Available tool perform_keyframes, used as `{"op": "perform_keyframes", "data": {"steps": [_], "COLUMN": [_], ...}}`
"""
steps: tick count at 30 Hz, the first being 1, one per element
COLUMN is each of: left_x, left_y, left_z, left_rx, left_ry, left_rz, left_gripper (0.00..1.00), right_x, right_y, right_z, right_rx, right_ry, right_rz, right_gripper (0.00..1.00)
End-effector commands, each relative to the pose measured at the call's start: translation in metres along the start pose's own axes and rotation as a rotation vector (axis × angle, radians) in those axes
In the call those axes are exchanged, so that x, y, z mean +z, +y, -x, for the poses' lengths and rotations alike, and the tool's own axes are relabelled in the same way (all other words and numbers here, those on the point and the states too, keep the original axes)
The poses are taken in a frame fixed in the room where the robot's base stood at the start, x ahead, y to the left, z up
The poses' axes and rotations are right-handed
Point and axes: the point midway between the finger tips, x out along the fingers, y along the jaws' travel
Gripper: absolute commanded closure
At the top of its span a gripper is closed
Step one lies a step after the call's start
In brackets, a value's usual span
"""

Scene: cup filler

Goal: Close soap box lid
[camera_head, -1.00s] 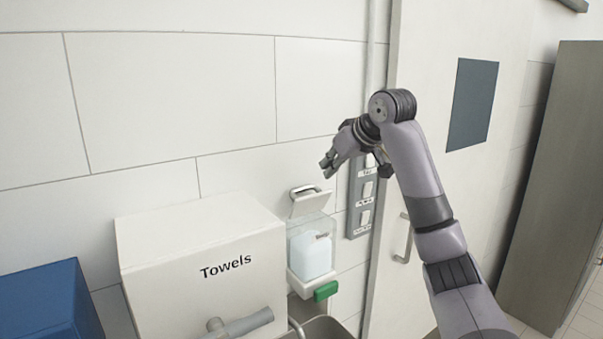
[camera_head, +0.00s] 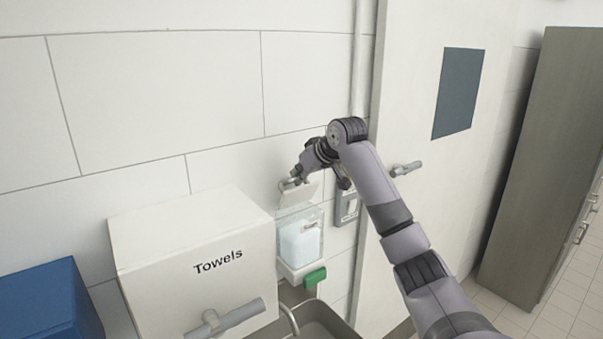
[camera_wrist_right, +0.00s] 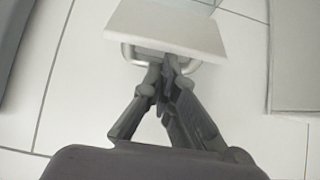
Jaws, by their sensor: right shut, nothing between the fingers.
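The soap box (camera_head: 301,241) is a clear wall-mounted case with a white bottle inside and a green tab at its base. Its white lid (camera_head: 298,194) stands raised, tilted up at the back near the wall. In the right wrist view the lid (camera_wrist_right: 165,28) shows as a pale plate with a grey loop handle at its near edge. My right gripper (camera_head: 295,180) is shut and empty, its fingertips at the lid's top edge. In the wrist view the fingertips (camera_wrist_right: 168,68) overlap the loop handle; I cannot tell whether they touch. My left gripper is out of view.
A white towel box (camera_head: 195,260) stands close left of the soap box. A switch panel (camera_head: 347,207) is on the wall behind my right arm. A sink (camera_head: 318,320) lies below, and a door with a handle (camera_head: 406,168) is to the right.

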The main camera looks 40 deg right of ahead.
Motion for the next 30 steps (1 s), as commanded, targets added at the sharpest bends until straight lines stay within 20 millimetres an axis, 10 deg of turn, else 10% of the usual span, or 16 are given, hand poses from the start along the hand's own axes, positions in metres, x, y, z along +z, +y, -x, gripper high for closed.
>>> {"op": "perform_keyframes", "data": {"steps": [30], "left_x": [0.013], "left_y": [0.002], "left_z": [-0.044], "left_rx": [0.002], "left_ry": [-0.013], "left_rz": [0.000], "left_gripper": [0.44], "right_x": [0.011], "right_y": [0.000], "right_z": [0.004], "right_rx": [0.001], "right_ry": [0.206], "right_rz": [0.001], "right_gripper": [1.00]}}
